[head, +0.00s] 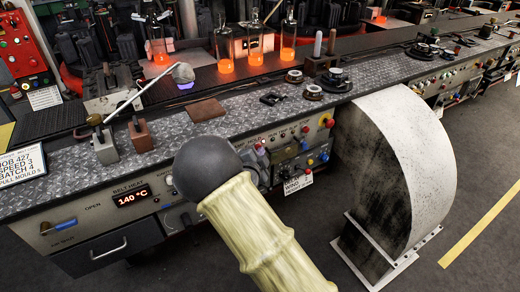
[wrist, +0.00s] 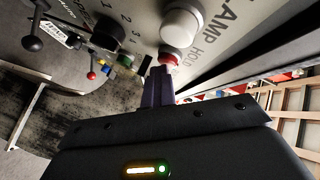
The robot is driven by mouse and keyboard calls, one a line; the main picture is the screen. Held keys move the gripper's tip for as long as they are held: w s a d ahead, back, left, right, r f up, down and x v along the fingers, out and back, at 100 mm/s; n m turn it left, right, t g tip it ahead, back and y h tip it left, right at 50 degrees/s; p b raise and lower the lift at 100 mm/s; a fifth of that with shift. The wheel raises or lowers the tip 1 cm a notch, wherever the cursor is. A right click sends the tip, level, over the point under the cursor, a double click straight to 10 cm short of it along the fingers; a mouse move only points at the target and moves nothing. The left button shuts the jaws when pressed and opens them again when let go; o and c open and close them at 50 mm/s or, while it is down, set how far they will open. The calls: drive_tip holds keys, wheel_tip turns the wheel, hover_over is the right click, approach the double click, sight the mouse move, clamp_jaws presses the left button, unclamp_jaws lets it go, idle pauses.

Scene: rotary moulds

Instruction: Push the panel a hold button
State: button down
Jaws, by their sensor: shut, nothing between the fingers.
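In the wrist view a red button (wrist: 169,59) sits on a pale panel (wrist: 225,40) beside the printed word HOLD. Part of a word ending "AMP" shows above it. My gripper (wrist: 160,78) is shut and empty, its dark fingertips right at the button's lower edge. I cannot tell whether they touch it or whether the button is pressed in.
Near the button are a white round knob (wrist: 181,24), a dark rotary knob (wrist: 108,32) and a black ball lever (wrist: 34,43). In the head view a curved metal guard (head: 400,150) stands right of my arm. Glowing bottles (head: 225,63) stand at the back.

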drive_tip(key=shift+w+a+r, duration=0.15)
drive_tip(key=shift+w+a, duration=0.15)
drive_tip(key=shift+s+d+b, duration=0.1)
drive_tip(key=shift+s+b, duration=0.15)
drive_tip(key=shift+b, duration=0.1)
idle(0.4)
drive_tip(key=s+d+b, duration=0.1)
drive_tip(key=s+d, duration=0.2)
drive_tip(key=s, duration=0.2)
drive_tip(key=shift+d+b, duration=0.25)
drive_tip(key=shift+b, duration=0.15)
drive_tip(key=shift+f, duration=0.2)
